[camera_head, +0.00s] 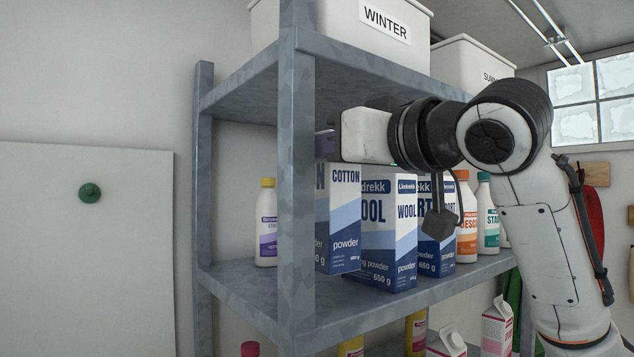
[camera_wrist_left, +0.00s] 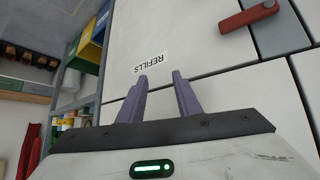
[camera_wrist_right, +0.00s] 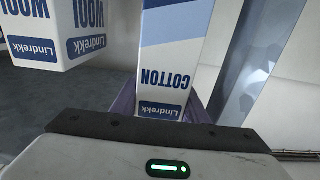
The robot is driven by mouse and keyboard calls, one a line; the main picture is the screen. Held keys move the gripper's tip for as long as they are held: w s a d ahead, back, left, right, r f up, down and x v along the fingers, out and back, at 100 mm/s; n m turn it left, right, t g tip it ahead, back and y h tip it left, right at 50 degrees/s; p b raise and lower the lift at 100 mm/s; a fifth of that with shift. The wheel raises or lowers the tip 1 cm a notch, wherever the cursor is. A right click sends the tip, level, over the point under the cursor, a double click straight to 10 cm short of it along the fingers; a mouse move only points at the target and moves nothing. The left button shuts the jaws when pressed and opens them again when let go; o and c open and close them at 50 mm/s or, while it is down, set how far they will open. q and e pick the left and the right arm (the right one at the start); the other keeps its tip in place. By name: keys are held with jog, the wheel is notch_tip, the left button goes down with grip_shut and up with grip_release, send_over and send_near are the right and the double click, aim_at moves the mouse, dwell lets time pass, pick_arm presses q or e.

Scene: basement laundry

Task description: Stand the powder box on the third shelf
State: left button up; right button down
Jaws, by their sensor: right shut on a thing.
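My right gripper (camera_head: 325,143) is shut on the top of a blue and white COTTON powder box (camera_head: 345,220). In the right wrist view the COTTON box (camera_wrist_right: 167,60) sits between the fingers. The box is upright and partly hidden behind the grey front post. It overlaps the left side of the WOOL box (camera_head: 390,245), and its bottom edge looks slightly above the shelf board (camera_head: 250,285); contact is not clear. My left gripper (camera_wrist_left: 162,95) is open and empty in its wrist view, facing a white front with a REFILLS label. It is outside the head view.
Another powder box (camera_head: 436,230) stands right of WOOL, with several bottles beyond. A yellow-capped bottle (camera_head: 266,222) stands behind the post (camera_head: 297,180). White bins (camera_head: 350,35) are on the board above. Bottles and cartons are below. The shelf's left front is bare.

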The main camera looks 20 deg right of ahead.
aim_at(317, 187)
notch_tip(317, 187, down, 3)
jog(key=shift+f, duration=0.45)
jog(key=shift+w+f, duration=0.1)
jog(key=shift+f, duration=0.05)
jog(key=shift+f, duration=0.2)
jog(key=c, duration=1.3)
grip_release()
jog(key=shift+c, duration=0.2)
